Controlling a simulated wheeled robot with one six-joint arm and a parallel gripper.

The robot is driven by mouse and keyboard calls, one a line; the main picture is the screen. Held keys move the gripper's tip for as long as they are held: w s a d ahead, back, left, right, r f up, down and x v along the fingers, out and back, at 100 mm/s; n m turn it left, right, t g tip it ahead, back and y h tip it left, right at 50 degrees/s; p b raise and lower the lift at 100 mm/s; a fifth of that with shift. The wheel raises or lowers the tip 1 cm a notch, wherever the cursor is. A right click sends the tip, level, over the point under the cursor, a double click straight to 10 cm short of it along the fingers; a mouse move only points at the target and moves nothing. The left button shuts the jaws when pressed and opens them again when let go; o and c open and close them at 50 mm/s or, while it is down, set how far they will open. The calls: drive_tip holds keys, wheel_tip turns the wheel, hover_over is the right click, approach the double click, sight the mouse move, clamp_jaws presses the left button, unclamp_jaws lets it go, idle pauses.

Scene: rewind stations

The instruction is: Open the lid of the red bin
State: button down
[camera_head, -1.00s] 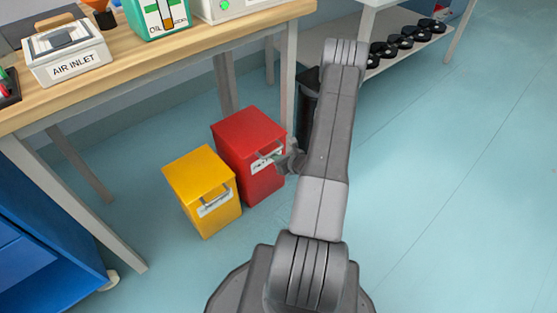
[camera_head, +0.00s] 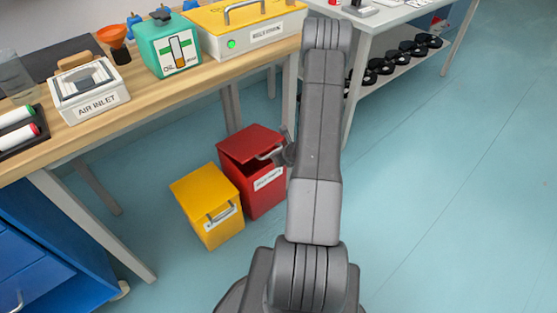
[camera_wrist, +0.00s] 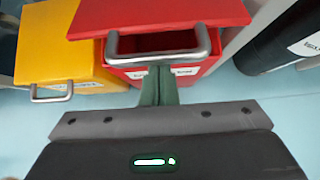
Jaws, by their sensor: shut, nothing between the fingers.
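The red bin (camera_head: 262,192) stands on the floor under the workbench. Its red lid (camera_head: 248,143) is tilted up at the front, with a dark gap below it. In the wrist view the lid (camera_wrist: 165,14) is raised over the bin's red front (camera_wrist: 190,76), and its metal handle (camera_wrist: 160,52) points toward me. My gripper (camera_wrist: 160,78) is shut and empty, its fingertips below the handle bar by the gap; I cannot tell whether they touch it. In the head view the gripper (camera_head: 284,154) is at the lid's front edge, partly hidden by my arm.
A closed yellow bin (camera_head: 212,222) stands close on the left of the red bin. The wooden workbench (camera_head: 150,114) is above and behind. A dark cylinder (camera_wrist: 285,42) stands at the right in the wrist view. Open floor (camera_head: 440,210) lies to the right.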

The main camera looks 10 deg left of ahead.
drive_tip(key=w+a+r+p, duration=0.3)
drive_tip(key=a+r+p, duration=0.1)
drive_tip(key=r+p, duration=0.2)
drive_tip(key=w+a+r+p, duration=0.3)
drive_tip(key=a+r+p, duration=0.1)
drive_tip(key=r, duration=0.5)
drive_tip(key=shift+w+a+p, duration=0.4)
drive_tip(key=shift+p, duration=0.45)
drive_tip(key=shift+r, duration=0.1)
drive_tip(key=shift+r, duration=0.1)
